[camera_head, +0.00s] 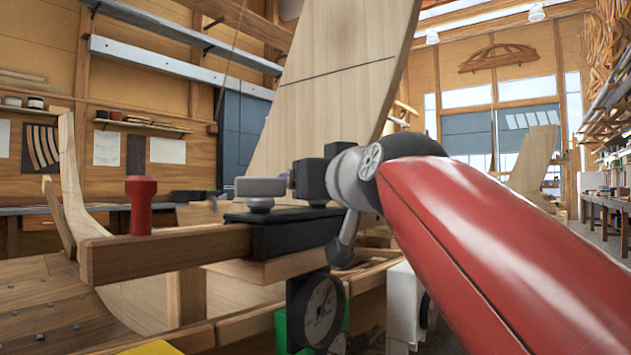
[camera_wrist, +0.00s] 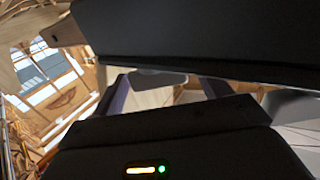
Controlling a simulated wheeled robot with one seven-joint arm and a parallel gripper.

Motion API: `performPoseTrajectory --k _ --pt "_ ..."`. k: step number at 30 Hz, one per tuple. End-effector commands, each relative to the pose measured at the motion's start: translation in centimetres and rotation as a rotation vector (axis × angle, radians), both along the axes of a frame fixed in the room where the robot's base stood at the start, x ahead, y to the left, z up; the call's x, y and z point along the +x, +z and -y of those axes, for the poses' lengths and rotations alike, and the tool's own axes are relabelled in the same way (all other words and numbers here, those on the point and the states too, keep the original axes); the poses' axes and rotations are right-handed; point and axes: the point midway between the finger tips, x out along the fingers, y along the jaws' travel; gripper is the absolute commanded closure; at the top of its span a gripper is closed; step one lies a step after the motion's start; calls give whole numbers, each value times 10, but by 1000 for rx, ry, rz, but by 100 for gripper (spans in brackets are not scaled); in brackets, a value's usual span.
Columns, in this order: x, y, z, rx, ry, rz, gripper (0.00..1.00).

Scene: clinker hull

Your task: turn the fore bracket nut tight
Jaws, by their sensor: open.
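A grey nut with a broad flat head (camera_head: 260,187) sits on a black bracket (camera_head: 290,232) fixed on a wooden beam. I take it as the fore bracket nut; no label shows. My gripper (camera_head: 287,181) reaches in from the right, its fingers just right of the nut's head at about the same height. In the wrist view my gripper (camera_wrist: 165,92) is open, with a dark finger on each side. The grey nut (camera_wrist: 155,78) shows in the gap beyond them, partly hidden by dark shapes. I cannot tell whether the fingers touch it.
A red knob-shaped piece (camera_head: 140,205) stands on the beam (camera_head: 170,250) to the left. A round dial (camera_head: 320,310) hangs below the bracket. A tall wooden plank (camera_head: 335,85) rises behind my gripper. Hull planking (camera_head: 50,300) lies at lower left.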

Motion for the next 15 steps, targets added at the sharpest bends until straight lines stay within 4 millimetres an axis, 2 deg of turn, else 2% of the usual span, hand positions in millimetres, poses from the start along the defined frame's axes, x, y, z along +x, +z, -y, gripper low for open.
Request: performPoseTrajectory --k 5,15 --pt "-15 -1 5 1 0 2 24" --pt "-65 -1 23 0 0 2 24"
